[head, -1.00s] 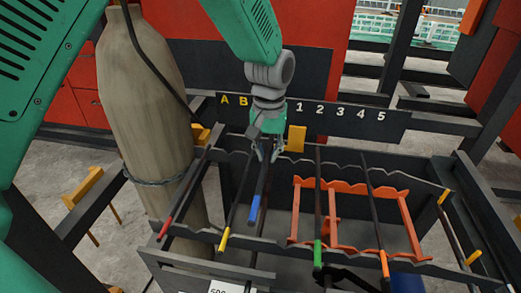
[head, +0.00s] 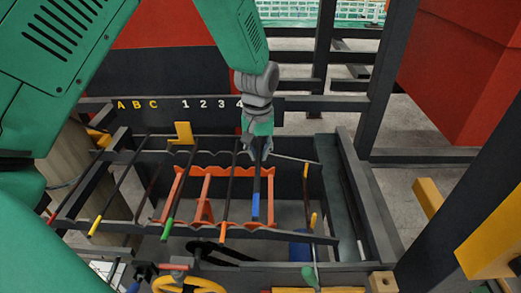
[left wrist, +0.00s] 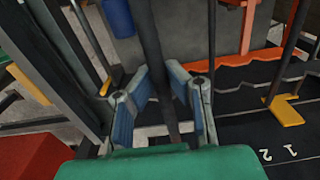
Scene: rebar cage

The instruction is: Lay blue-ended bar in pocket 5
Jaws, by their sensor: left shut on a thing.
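The blue-ended bar (head: 256,178) is dark with a blue tip and runs from my left gripper toward the front of the rack in the head view. My left gripper (head: 257,153) is shut on it, near the back rail. In the left wrist view the bar (left wrist: 156,65) passes between the two fingers of the gripper (left wrist: 163,108). The numbered board (head: 175,106) shows A, B, C and 1 to 3; 4 is partly covered and 5 is hidden behind my gripper. The bar is over the right end of the orange notched support (head: 190,218). I cannot tell whether it touches the notches. My right gripper is not in view.
Green-ended (head: 167,229) and orange-ended (head: 223,229) bars lie left of the blue one, with a yellow-ended bar (head: 94,226) farther left. Another yellow-ended bar (head: 307,190) stands at the right. A blue container (head: 299,247) is below. Tools lie at the front.

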